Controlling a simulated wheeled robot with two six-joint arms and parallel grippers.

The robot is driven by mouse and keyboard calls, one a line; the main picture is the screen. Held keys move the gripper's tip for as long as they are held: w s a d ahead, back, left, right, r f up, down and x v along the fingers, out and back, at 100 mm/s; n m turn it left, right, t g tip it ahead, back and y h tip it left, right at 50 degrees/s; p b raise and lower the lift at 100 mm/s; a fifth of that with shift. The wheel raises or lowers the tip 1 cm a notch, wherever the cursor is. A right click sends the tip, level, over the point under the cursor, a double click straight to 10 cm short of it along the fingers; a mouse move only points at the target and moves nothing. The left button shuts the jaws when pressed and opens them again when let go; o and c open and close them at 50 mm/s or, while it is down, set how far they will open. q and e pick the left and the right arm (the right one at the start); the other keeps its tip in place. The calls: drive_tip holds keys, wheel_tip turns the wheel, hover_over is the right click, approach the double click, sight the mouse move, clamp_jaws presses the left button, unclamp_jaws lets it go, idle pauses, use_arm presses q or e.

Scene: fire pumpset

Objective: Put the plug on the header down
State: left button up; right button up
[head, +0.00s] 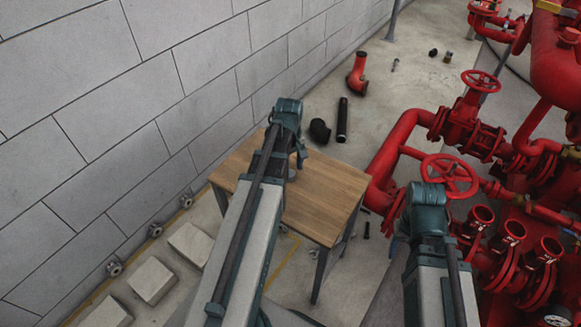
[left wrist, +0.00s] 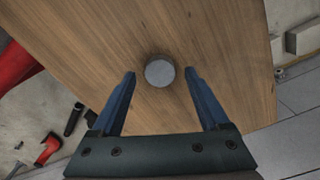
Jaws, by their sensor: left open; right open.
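A round grey disc (left wrist: 160,72), which looks like the plug, sits on the wooden table (left wrist: 120,30). My left gripper (left wrist: 161,74) is open, with one finger on each side of the disc and a gap on both sides. In the head view my left gripper (head: 299,158) is over the table (head: 330,190), and its arm hides the disc there. The red header (head: 520,262), with several flanged round outlets, is at the lower right. My right gripper (head: 394,246) is mostly hidden behind its own wrist, left of the header; I see nothing held.
Red handwheels (head: 450,176) and pipes crowd the right side. A red elbow pipe (head: 357,74), a black tube (head: 342,120) and a black elbow (head: 319,131) lie on the floor behind the table. A grey block wall (head: 120,110) is on the left, with pale blocks (head: 152,280) along it.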

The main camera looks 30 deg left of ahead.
sight(290, 173)
use_arm(q)
wheel_tip(290, 173, up, 11)
drive_tip(key=p, duration=1)
drive_tip(key=s+d+m, duration=0.3)
drive_tip(key=d+m, duration=0.2)
drive_tip(key=d, duration=0.4)
drive_tip(key=s+d+m, duration=0.4)
drive_tip(key=d+m, duration=0.1)
drive_tip(key=d, duration=0.4)
drive_tip(key=s+d+m+y, duration=0.1)
drive_tip(key=s+d+m, duration=0.2)
drive_tip(key=d+m, duration=0.3)
drive_tip(key=d, duration=0.3)
drive_tip(key=shift+s, duration=0.3)
drive_tip(key=shift+r, duration=0.15)
wheel_tip(290, 173, up, 12)
drive_tip(key=p, duration=1.2)
drive_tip(key=shift+d, duration=0.2)
